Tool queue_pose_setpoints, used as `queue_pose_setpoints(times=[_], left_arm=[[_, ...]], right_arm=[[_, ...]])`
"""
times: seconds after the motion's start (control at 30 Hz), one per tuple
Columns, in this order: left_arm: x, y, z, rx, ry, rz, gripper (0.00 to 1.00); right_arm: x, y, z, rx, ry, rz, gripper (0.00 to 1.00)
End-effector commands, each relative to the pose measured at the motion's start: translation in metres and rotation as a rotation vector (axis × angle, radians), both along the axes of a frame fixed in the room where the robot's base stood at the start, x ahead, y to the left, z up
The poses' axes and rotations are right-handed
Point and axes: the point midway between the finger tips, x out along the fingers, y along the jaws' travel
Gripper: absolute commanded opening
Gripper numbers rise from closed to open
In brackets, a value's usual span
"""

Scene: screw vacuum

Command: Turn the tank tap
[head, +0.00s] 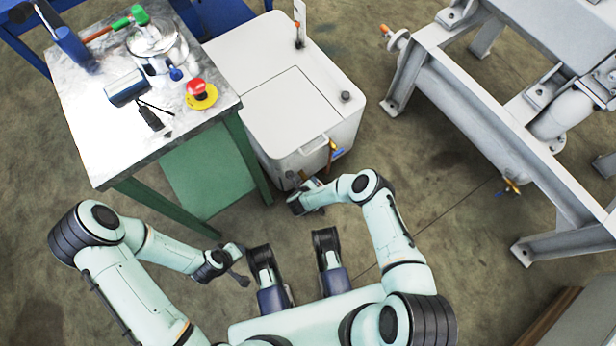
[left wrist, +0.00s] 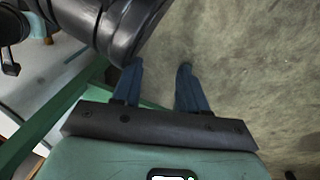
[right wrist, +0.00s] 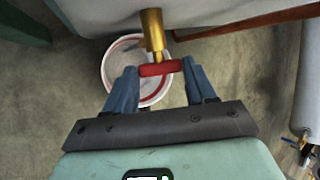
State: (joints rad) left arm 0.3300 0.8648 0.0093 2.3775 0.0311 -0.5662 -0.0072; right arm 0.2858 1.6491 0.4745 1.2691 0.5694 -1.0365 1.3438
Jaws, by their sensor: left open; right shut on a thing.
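The tank (head: 300,95) is a white box with a lid, at the upper centre of the head view. In the right wrist view, a brass tap (right wrist: 153,30) with a red handle (right wrist: 160,69) sticks out from the tank's lower wall (right wrist: 215,14). My right gripper (right wrist: 160,80) has its blue fingers on the two ends of the red handle, which lies crosswise between them. In the head view my right gripper (head: 306,184) is low at the tank's near side, and the tap is hidden there. My left gripper (left wrist: 158,80) is open and empty, above the floor near the table.
A round white pan with a red band (right wrist: 122,58) stands on the floor below the tap. A green-legged table (head: 85,125) with a glass vessel (head: 155,45) and a red button (head: 199,88) is left of the tank. A grey metal frame (head: 480,120) stands right; floor between is clear.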

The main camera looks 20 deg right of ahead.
Motion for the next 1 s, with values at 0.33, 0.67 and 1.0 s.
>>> queue_pose_setpoints(times=[0.33,0.67,1.0], left_arm=[[0.0,0.0,0.0,0.0,0.001,0.0,0.43],[0.017,-0.004,0.021,0.0,-0.059,-0.004,0.43],[-0.024,-0.03,0.062,-0.062,0.041,-0.054,0.43]], right_arm=[[0.0,-0.001,0.0,0.0,0.001,-0.002,0.81],[-0.011,0.006,0.019,0.002,0.002,0.002,0.81],[-0.049,0.029,0.081,0.001,0.0,0.002,0.81]])
